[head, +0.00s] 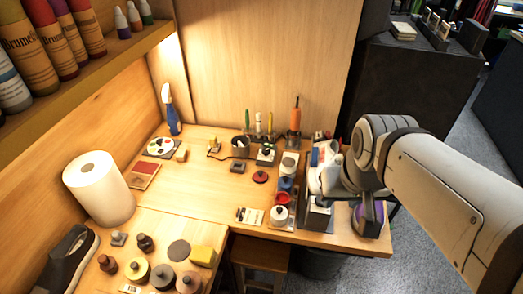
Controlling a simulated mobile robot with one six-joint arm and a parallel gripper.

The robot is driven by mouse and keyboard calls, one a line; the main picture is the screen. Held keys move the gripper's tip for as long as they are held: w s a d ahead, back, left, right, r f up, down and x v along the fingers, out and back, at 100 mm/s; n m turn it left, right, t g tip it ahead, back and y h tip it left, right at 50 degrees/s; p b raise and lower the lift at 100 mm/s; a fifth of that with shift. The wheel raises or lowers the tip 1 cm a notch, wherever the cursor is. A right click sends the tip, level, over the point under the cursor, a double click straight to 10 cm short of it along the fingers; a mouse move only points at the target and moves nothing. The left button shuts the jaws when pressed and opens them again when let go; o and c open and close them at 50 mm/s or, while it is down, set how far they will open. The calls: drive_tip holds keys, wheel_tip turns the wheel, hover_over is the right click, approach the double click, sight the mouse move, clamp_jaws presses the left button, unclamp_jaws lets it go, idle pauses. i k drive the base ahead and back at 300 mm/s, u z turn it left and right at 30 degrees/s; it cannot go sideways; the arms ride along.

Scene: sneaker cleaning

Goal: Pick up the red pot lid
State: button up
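A small dark red round lid (260,177) with a darker knob lies flat on the wooden table, left of the row of pots. A second red round piece (282,198) sits in that row, on or beside a white pot (279,213). My arm comes in from the right, and its thick joint stands above the right end of the table. My gripper is not clearly made out; the crowded white and dark shapes below the joint hide its fingers. The lid on the table is clear of my arm.
A dark cup (240,146), upright tools and a small grey block (237,167) stand behind the lid. A paper roll (99,187), dark shoe (67,262) and several jars stand left. A printed card (250,216) lies in front. Bare table lies left of the lid.

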sight(259, 175)
drive_tip(key=z, duration=0.35)
drive_tip(key=k, duration=0.1)
drive_tip(key=u, duration=2.35)
drive_tip(key=k, duration=0.65)
drive_tip(key=z, duration=1.25)
drive_tip(key=i, duration=1)
